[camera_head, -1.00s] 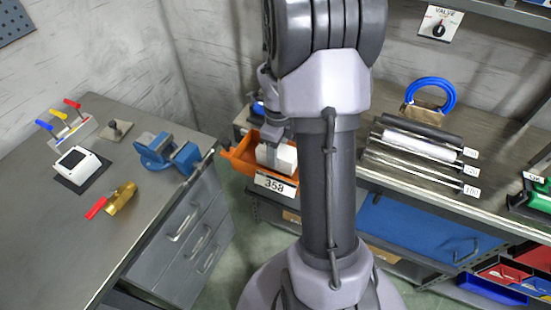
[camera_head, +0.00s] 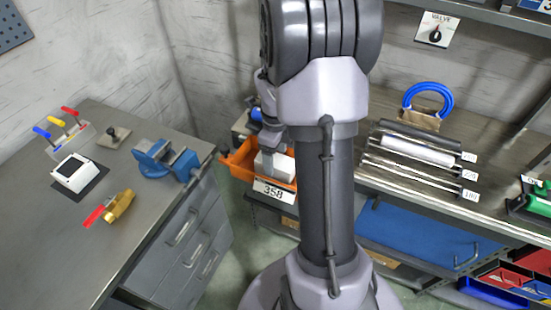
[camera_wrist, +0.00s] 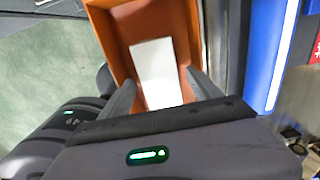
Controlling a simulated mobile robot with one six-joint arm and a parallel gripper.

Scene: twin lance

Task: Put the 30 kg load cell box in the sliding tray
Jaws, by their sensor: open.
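A white box (camera_head: 275,164) stands in an orange bin (camera_head: 233,168) with a "358" label on its front. No writing on the box can be read, so I cannot tell whether it is the 30 kg load cell box. My gripper (camera_head: 271,143) is just above the bin, at the box. In the wrist view my open gripper (camera_wrist: 160,88) has one finger on each side of the near part of the white box (camera_wrist: 154,65); contact is unclear. A blue tray (camera_head: 410,240) with a handle lies under the right bench; it may be the sliding tray.
The left bench (camera_head: 50,235) holds a blue vise (camera_head: 165,160), a brass valve (camera_head: 118,206) and a white-screened device (camera_head: 75,172). The right bench carries labelled rods (camera_head: 420,165) and a blue-shackled padlock (camera_head: 425,105). Red and blue bins (camera_head: 500,285) stand at lower right.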

